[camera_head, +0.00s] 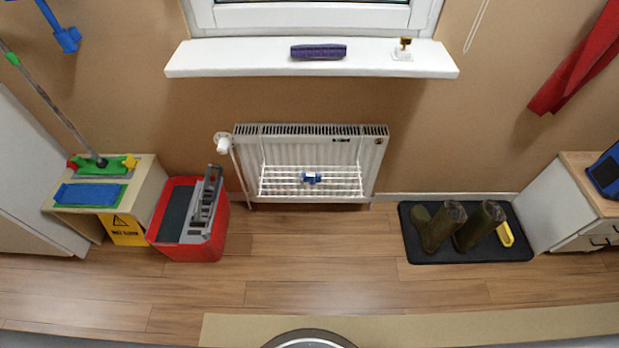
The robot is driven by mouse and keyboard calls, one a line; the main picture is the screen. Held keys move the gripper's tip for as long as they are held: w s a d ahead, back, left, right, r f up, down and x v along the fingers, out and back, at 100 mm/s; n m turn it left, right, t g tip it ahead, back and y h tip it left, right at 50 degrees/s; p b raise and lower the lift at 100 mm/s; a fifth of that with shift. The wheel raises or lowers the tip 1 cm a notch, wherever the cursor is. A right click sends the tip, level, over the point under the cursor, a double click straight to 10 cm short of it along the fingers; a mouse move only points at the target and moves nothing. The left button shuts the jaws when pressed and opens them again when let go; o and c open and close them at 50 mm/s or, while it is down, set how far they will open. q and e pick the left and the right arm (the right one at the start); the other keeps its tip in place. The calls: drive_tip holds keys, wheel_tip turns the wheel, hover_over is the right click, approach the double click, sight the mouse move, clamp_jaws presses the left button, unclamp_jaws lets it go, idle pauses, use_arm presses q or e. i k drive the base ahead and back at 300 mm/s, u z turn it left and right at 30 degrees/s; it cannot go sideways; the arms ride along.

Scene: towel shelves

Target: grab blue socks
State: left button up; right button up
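A small blue and white bundle (311,178), which looks like the blue socks, lies on the white wire drying rack (282,193) hung on the front of the radiator. It is too small to tell its folds. The rack is in the middle of the view, low under the window sill. Neither of my grippers shows in the head view.
A red mop bucket (216,243) stands left of the radiator (250,150), by a small cabinet (148,190). Boots (437,229) stand on a dark mat (420,257) at the right. The window sill (230,58) juts out above. The wooden floor (310,255) before the radiator is clear.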

sight(312, 177)
drive_tip(key=k, duration=1.3)
drive_tip(key=z, duration=0.6)
drive_tip(key=i, duration=0.65)
drive_tip(key=z, duration=0.5)
drive_tip(key=i, duration=1.05)
drive_tip(key=u, duration=0.45)
